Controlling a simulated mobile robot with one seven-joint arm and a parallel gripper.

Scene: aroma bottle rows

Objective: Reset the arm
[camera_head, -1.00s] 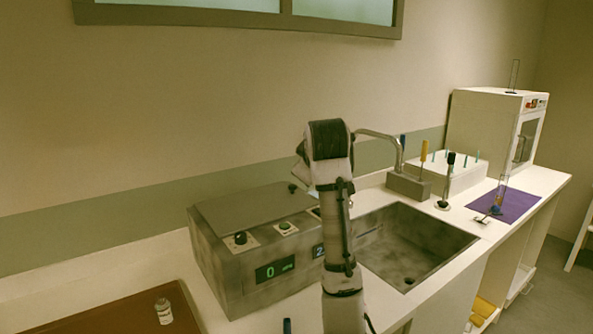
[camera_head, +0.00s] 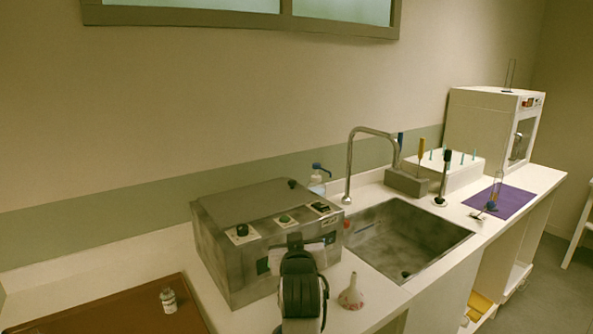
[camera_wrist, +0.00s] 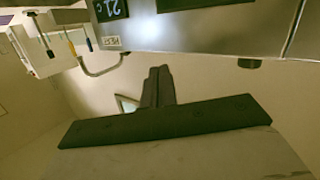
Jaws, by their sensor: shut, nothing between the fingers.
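My gripper (camera_wrist: 158,88) shows in the wrist view as two dark fingers pressed together, with nothing between them. Behind it is the dark mounting bar across the picture. In the head view my folded arm stands low in front of the metal box (camera_head: 232,272), covering part of its front; my fingertips cannot be made out there. In the wrist view the box (camera_wrist: 210,28) and its display fill the top, apart from the fingers as far as I can see.
A small bottle (camera_head: 168,300) stands on the brown tray (camera_head: 120,318) at left. The sink (camera_head: 425,245), tap (camera_head: 349,165), rack (camera_head: 462,178), purple mat (camera_head: 518,200) and white oven (camera_head: 485,125) lie further right.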

